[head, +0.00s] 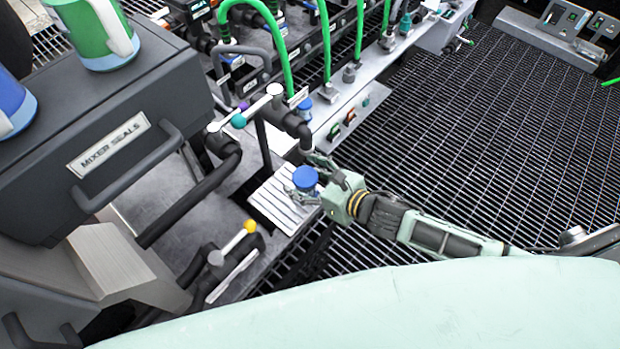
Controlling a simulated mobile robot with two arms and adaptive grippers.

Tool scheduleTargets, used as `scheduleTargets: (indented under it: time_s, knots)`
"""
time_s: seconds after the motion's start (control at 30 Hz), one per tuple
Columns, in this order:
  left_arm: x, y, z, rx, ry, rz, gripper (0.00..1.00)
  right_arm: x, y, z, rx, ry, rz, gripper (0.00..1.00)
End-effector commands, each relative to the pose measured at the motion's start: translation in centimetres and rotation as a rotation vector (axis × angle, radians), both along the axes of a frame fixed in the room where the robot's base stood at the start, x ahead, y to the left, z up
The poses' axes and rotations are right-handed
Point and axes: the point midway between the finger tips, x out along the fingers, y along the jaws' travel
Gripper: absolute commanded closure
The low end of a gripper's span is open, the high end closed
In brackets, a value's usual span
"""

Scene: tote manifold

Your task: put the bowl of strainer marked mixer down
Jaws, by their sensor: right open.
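A small round bowl with a blue top (306,177) stands upright on a pale ribbed plate (276,207) at the middle of the head view. I cannot read any mixer mark on it. My right gripper (311,181) comes in from the right and is open, with its fingers on either side of the bowl. Whether the fingers touch it, I cannot tell. A second blue-topped piece (304,108) stands farther back on the grey ledge. My left gripper is not in view.
Black pipes with a white-and-teal handle (240,119) and a yellow-knobbed handle (236,240) stand left of the plate. Open floor grating (500,130) lies right.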

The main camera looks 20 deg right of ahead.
Motion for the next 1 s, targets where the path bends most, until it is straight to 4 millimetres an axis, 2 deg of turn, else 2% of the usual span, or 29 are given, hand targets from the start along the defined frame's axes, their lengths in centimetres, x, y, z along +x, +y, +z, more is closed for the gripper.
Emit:
scheduleTargets:
  time_s: [0.17, 0.4, 0.6, 0.8, 1.0]
  knots:
    - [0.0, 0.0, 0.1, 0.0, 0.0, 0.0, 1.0, -1.3, -0.9, 0.7, -0.002, 0.003, 0.0, 0.33]
    - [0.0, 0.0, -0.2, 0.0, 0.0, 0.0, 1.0, -5.4, -3.5, 2.6, -0.002, 0.004, 0.001, 0.33]
    - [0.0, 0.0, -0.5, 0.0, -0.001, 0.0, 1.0, -7.8, -5.1, 3.9, 0.0, 0.002, 0.0, 0.33]
    - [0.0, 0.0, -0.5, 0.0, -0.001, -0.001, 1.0, -9.0, -5.9, 4.6, 0.0, 0.0, -0.001, 0.33]
    - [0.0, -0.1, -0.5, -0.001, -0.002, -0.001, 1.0, -9.2, -6.1, 4.8, 0.001, -0.001, 0.0, 0.33]
